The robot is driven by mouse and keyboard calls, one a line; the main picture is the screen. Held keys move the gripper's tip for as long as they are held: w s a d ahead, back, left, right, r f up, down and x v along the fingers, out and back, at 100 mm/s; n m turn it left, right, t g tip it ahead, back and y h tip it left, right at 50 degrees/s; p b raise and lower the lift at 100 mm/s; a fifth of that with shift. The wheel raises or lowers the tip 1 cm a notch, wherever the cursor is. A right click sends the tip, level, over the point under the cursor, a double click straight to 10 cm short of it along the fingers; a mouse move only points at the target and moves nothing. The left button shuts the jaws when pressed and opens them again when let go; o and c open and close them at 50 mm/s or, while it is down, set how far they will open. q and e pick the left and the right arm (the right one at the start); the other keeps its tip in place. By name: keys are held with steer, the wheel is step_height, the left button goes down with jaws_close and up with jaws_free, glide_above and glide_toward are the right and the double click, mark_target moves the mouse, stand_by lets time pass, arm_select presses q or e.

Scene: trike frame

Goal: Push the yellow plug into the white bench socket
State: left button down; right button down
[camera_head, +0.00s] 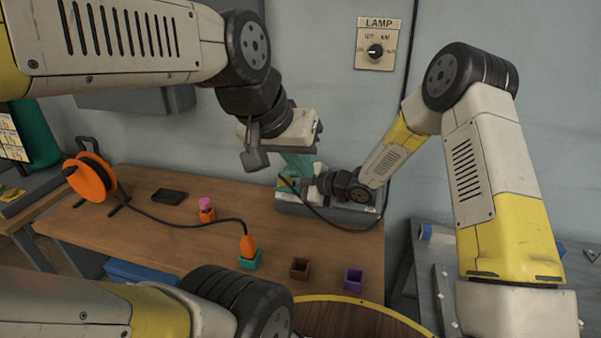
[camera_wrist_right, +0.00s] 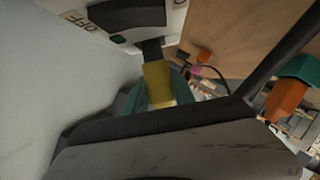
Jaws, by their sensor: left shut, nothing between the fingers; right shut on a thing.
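The yellow plug (camera_wrist_right: 157,82) is held between the teal fingers of my right gripper (camera_wrist_right: 160,98) in the right wrist view. A dark part runs from the plug towards a white unit marked OFF (camera_wrist_right: 78,22). The white and grey bench unit (camera_head: 292,208) stands at the back right of the bench, and my right gripper (camera_head: 308,188) is low over it, pointing left. I cannot make out the socket opening or whether the plug is in it. My left gripper (camera_head: 299,166) is shut and empty, its teal fingers pointing down above the unit, close to my right gripper.
A black cable (camera_head: 318,217) loops in front of the unit. An orange reel (camera_head: 88,177) has a lead to an orange plug (camera_head: 248,244) in a teal socket (camera_head: 249,262). Brown (camera_head: 300,268) and purple (camera_head: 354,278) sockets stand nearby. A lamp switch (camera_head: 375,51) is on the wall.

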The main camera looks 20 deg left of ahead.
steer(key=shift+w+f, duration=0.7)
steer(key=shift+f, duration=0.1)
steer(key=c, duration=1)
jaws_free()
steer(key=shift+o, duration=0.2)
steer(key=v, duration=0.7)
steer(key=shift+d, duration=0.35)
